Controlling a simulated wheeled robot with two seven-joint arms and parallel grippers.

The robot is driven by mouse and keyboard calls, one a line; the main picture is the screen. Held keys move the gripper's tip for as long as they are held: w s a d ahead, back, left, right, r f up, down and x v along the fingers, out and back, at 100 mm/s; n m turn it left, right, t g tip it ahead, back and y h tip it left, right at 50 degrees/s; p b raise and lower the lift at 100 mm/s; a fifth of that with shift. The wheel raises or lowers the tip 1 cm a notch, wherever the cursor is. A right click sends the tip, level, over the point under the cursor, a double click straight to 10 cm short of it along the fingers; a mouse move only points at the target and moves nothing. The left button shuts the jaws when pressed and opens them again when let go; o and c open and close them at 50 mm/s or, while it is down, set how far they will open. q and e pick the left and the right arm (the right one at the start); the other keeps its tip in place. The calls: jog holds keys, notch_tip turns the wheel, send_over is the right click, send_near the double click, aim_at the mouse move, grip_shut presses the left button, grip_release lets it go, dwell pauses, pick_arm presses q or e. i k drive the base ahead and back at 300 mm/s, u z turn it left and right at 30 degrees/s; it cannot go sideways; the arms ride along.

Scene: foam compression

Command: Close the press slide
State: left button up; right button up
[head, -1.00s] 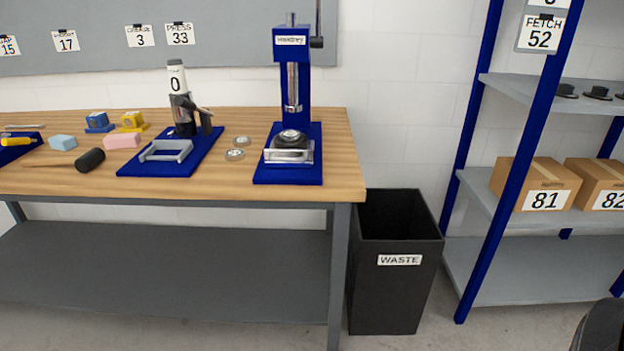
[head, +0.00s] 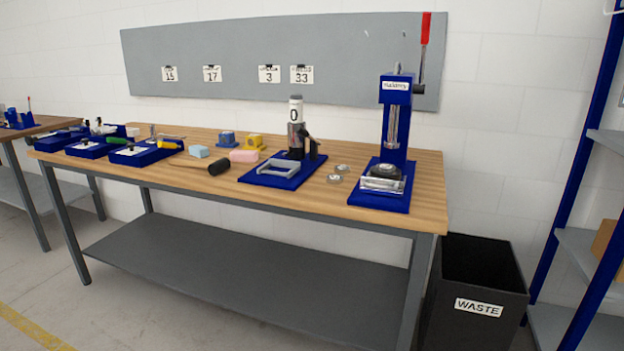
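The blue press (head: 398,122) stands upright near the right end of the wooden bench in the head view. Its lever with a red grip (head: 426,30) points up. A silver slide (head: 383,184) with a handle bar sits at the front of its base, with a dark round part (head: 387,170) on it. I cannot tell how far out the slide is. A silver ram (head: 391,128) hangs above. A second blue base with a grey handle (head: 278,168) and an upright device marked 0 (head: 296,135) stands to its left. Neither gripper is in view.
The wooden bench (head: 330,208) holds a mallet (head: 218,168), a pink block (head: 243,156), small round discs (head: 334,178) and blue trays (head: 143,154). A black WASTE bin (head: 480,290) stands at its right end, beside a blue-framed shelf (head: 580,150). Floor shows at lower left.

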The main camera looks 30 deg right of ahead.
aim_at(391, 185)
jog(key=u, duration=0.25)
jog(key=i, duration=0.95)
jog(key=z, duration=0.85)
jog(key=i, duration=0.65)
jog(key=z, duration=0.75)
